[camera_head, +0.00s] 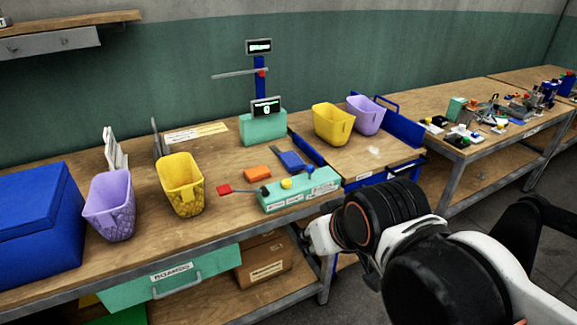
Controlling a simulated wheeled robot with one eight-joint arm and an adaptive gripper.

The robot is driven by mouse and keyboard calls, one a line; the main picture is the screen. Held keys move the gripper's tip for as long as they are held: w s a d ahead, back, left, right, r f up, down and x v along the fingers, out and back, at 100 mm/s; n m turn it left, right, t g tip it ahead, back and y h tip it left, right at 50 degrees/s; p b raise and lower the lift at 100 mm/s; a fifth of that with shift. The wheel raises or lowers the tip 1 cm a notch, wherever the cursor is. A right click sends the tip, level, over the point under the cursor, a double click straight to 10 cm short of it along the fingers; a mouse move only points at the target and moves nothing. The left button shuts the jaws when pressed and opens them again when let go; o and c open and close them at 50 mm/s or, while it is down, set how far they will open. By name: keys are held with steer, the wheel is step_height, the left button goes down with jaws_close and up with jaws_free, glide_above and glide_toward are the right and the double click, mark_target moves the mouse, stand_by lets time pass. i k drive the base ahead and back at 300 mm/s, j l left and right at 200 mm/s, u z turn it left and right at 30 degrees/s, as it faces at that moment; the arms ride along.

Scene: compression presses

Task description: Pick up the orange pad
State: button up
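The orange pad (257,172) is a small flat block lying on the wooden workbench, left of a blue tool-like piece (291,161) and behind a green press base (299,190). My arm reaches in from the lower right. Its white end (319,236), where my gripper is, shows at the bench's front edge, to the right of and nearer than the pad. No fingers can be made out there, so its opening is hidden. The pad lies apart from my arm, with nothing on top of it.
A red-ended lever (225,189) sticks out left of the press base, in front of the pad. A yellow bin (181,184) and a purple bin (109,204) stand to the left. A green display stand (263,127) rises behind.

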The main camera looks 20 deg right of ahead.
mark_target(258, 172)
steer(key=i+l+u, duration=0.15)
steer(key=i+u, duration=0.2)
steer(key=i+l+u, duration=0.75)
steer(key=i+j, duration=0.05)
